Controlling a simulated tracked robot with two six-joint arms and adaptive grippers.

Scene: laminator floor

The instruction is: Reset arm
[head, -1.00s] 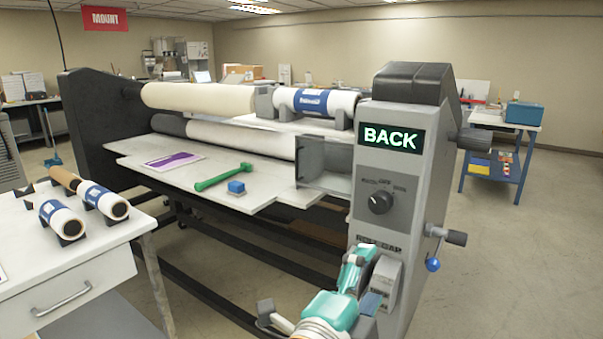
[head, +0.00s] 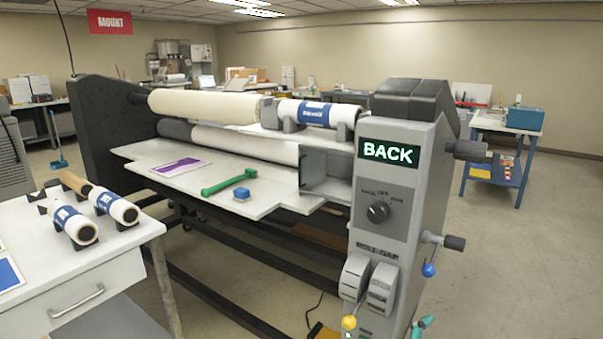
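Neither of my grippers shows in the head view. A small teal piece (head: 421,324) pokes in at the bottom edge, right of the machine's control column; I cannot tell whether it is part of my arm. The laminator's grey control column (head: 410,165) stands right of centre with a lit green BACK display (head: 388,152) and a black dial (head: 378,212). Below the dial are two light grey housings (head: 368,282). A yellow ball knob (head: 348,322) shows beneath them. A crank with a blue ball (head: 429,270) sits on the column's right side.
A white side table (head: 110,272) with rolls stands at the left front. The floor at right (head: 520,265) is clear.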

